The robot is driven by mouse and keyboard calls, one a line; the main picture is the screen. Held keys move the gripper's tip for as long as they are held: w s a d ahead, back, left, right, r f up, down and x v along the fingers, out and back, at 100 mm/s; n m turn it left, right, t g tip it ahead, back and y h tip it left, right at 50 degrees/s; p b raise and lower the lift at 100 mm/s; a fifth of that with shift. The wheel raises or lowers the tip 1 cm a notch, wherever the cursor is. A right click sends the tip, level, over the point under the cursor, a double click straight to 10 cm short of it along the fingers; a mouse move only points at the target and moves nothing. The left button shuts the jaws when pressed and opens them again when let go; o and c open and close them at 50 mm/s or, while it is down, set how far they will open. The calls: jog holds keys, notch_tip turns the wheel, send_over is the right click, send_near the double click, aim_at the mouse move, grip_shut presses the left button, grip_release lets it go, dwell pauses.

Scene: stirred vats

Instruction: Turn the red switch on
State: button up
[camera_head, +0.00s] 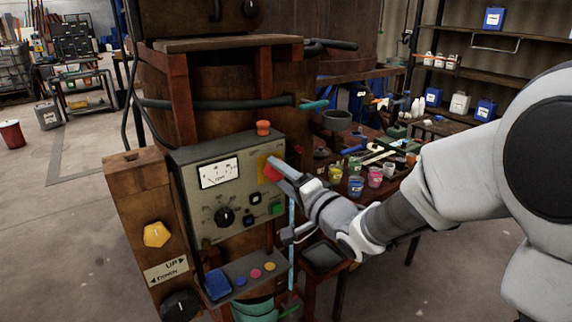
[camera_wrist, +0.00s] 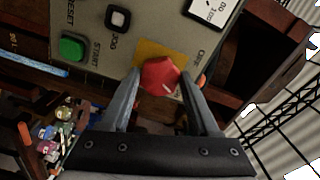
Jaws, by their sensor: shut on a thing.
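The red switch (camera_wrist: 161,75) is a faceted knob on a yellow plate (camera_wrist: 165,50) on the grey control panel. In the wrist view it sits between the two fingers of my gripper (camera_wrist: 162,84), which are shut on its sides. A pale mark shows on the knob's face. In the head view the red switch (camera_head: 271,171) is at the panel's upper right, partly hidden by my gripper (camera_head: 279,170), which reaches in from the right. Which way the switch is set is hard to tell.
An orange-red button (camera_head: 263,128) stands on top. A cluttered table with cups (camera_head: 356,186) is behind my gripper. A yellow knob (camera_head: 156,234) is at left.

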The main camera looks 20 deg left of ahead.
jog(key=shift+r+m+p, duration=0.1)
jog(key=shift+m+p, duration=1.05)
jog(key=shift+m, duration=0.45)
jog(key=o, duration=1.4)
jog(key=b+v, duration=0.1)
jog(key=v, duration=0.3)
jog(key=b+v, duration=0.1)
jog(key=v, duration=0.3)
jog(key=b+v, duration=0.1)
jog(key=v, duration=0.3)
jog(key=shift+s+d+f, duration=0.15)
jog(key=shift+f, duration=0.15)
